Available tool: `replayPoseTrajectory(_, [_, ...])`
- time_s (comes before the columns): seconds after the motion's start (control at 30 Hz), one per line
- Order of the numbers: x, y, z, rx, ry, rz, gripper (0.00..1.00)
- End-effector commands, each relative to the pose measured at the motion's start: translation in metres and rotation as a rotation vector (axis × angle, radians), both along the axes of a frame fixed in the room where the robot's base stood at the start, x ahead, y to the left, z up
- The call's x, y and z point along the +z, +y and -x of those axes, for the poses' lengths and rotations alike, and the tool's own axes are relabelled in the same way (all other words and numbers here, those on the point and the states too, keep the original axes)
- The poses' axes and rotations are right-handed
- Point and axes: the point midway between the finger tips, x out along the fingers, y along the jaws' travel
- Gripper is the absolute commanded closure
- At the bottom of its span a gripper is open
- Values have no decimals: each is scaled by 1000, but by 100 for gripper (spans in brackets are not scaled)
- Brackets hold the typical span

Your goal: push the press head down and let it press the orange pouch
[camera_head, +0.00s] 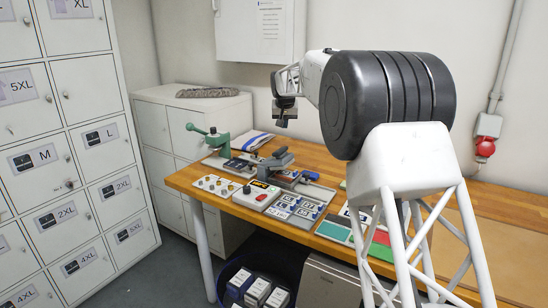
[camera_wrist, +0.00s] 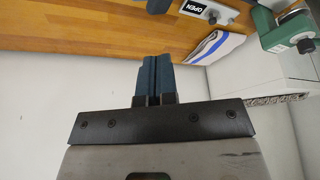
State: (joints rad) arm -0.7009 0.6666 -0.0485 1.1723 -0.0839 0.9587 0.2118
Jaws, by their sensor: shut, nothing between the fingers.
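A grey press with a dark head (camera_head: 276,158) stands on the bench in the head view. Its head appears raised over a small base, and I cannot make out an orange pouch under it. A green hand press (camera_head: 216,139) stands to its left; part of it shows at the top right of the wrist view (camera_wrist: 290,28). My gripper (camera_head: 281,123) is in the air above the bench, apart from both presses. In the wrist view its blue fingers (camera_wrist: 153,80) are together and empty.
The wooden bench (camera_head: 184,181) holds control boxes (camera_head: 256,194), a tray of labelled tiles (camera_head: 296,208) and coloured mats (camera_head: 380,251). A folded striped cloth (camera_wrist: 216,48) lies at the back. Lockers (camera_head: 70,150) stand left, and a dark bin (camera_head: 233,268) sits below.

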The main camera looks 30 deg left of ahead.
Motion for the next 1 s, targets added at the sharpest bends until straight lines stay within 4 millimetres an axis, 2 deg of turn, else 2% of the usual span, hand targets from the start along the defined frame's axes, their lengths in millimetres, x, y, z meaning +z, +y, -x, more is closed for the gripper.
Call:
replayPoseTrajectory(0.4, [16,0,0,0,1,1,100])
replayPoseTrajectory(1.0, [17,-1,0,-1,0,0,100])
